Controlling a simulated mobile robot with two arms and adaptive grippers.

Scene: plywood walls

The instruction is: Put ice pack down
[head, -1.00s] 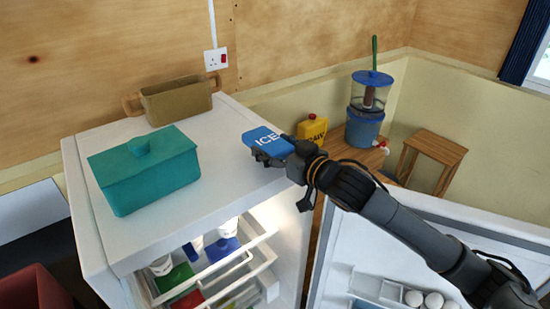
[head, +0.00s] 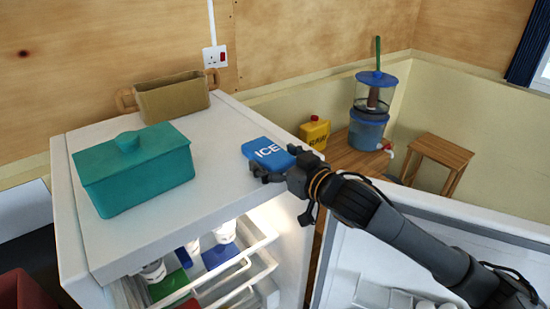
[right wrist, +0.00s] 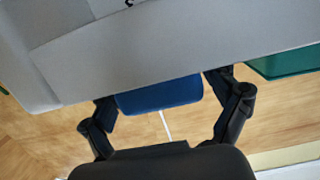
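The blue ice pack (head: 268,153), lettered ICE, is at the right edge of the white fridge's top (head: 222,165). It looks low and nearly flat, but I cannot tell if it touches the surface. My right gripper (head: 277,170) reaches in from the right with its fingers around the pack's near end. My left gripper is out of view.
A teal lidded box (head: 135,175) and a tan handled container (head: 172,97) stand on the fridge top. Bare surface lies between them and the pack. The fridge is open below. A yellow container (head: 314,132) and a blue dispenser (head: 369,120) stand behind, near a wooden stool (head: 437,155).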

